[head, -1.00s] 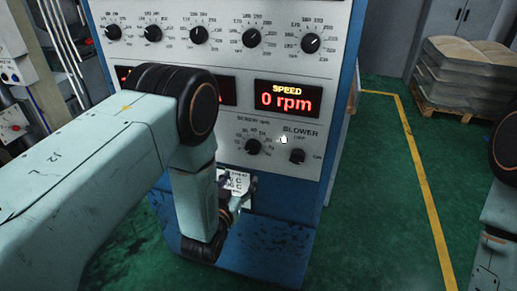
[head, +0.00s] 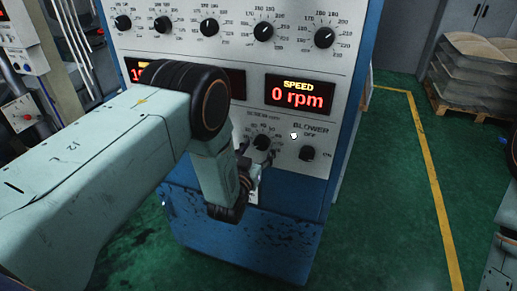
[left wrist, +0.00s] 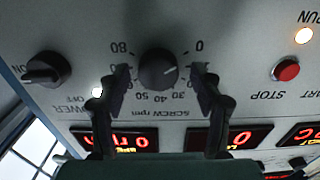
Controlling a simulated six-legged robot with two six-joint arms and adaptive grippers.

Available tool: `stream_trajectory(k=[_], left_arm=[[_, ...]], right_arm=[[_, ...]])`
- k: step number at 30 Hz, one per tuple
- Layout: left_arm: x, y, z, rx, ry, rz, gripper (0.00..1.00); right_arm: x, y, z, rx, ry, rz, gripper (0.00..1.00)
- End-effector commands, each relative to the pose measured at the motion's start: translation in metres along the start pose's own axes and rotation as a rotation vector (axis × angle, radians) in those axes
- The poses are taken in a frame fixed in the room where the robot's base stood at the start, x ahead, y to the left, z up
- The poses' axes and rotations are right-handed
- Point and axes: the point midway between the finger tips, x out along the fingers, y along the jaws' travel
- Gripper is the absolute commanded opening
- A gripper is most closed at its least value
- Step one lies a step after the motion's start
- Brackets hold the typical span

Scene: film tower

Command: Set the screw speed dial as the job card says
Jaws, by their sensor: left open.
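The screw speed dial (head: 262,142) is a black knob on the grey panel, under the speed display (head: 297,94), which reads 0 rpm. The dial also shows in the left wrist view (left wrist: 158,70), upside down, with a scale from 0 to 80. Its white mark points to the low side of the scale, below the 0. My left gripper (head: 246,170) is in front of the panel just below the dial. In the left wrist view my left gripper (left wrist: 163,84) is open, one finger on each side of the dial; contact cannot be told. No job card is readable.
The blower switch (head: 307,153) is right of the dial. A row of temperature knobs (head: 264,31) is above. The red stop button (left wrist: 286,69) and a lit lamp (left wrist: 303,35) are also on the panel. A pallet of sacks (head: 475,70) stands at the back right.

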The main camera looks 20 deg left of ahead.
Motion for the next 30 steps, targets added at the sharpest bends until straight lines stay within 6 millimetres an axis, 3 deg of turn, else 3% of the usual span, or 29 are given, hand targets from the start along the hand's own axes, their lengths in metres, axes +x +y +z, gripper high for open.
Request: stream_trajectory(k=[8, 27, 30], left_arm=[[0.003, 0.0004, -0.0003, 0.0, 0.001, 0.001, 0.65], [0.0026, 0.0, -0.0006, 0.0, 0.001, -0.001, 0.11], [0.0027, 0.0001, -0.0007, 0.002, 0.002, 0.0, 0.11]], right_arm=[[0.0, 0.0, 0.0001, 0.0, 0.0, 0.0, 0.0], [-0.0001, 0.0, 0.0, 0.0, 0.0, 0.0, 0.0], [0.0001, 0.0, 0.0, 0.0, 0.0, 0.0, 0.0]])
